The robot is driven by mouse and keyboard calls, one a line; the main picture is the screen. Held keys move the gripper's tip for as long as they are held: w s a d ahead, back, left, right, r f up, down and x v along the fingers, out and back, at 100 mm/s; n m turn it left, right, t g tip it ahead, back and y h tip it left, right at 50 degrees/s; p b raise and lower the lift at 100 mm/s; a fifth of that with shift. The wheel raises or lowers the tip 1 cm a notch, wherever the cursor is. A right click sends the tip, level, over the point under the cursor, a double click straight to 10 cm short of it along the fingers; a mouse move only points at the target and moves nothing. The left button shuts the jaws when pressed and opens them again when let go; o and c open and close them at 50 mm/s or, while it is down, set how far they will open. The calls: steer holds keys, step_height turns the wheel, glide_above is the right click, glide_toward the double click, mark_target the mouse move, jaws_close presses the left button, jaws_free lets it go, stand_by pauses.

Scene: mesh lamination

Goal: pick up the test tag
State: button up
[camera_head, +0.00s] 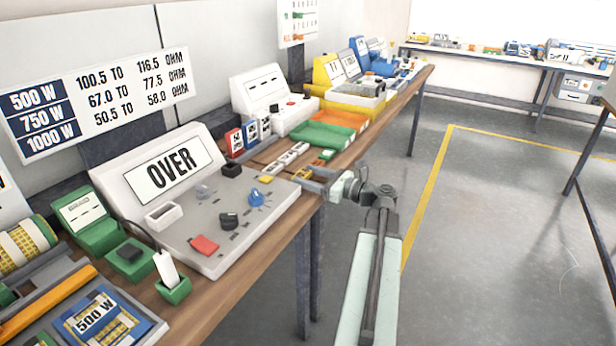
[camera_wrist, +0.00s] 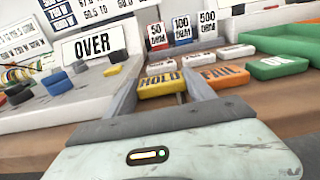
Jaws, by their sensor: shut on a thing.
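Several small white tags with dark lettering lie in a row on the bench. The nearest white tag (camera_wrist: 159,68) sits between my fingertips in the wrist view; its lettering is too small to read surely, so I cannot confirm it is the test tag. It also shows in the head view (camera_head: 274,169). A yellow HOLD tag (camera_wrist: 161,85) lies between the fingers, nearer the palm.
Right of my fingers lie an orange FAIL tag (camera_wrist: 225,76) and a green tag (camera_wrist: 277,67). The grey tester (camera_head: 215,225) reading OVER is close on the left. Upright 50, 100 and 500 ohm cards (camera_wrist: 182,28) stand behind.

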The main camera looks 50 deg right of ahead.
step_height(320, 180, up, 3)
steer(key=shift+r+p, duration=0.1)
steer(key=shift+p, duration=1.1)
steer(key=s+a+r+p+v, duration=0.1)
steer(key=a+v, duration=0.1)
steer(key=v, duration=1.4)
step_height(320, 180, up, 18)
steer(key=p, duration=1.8)
steer(key=shift+w+a, duration=0.2)
steer(key=shift+w, duration=0.1)
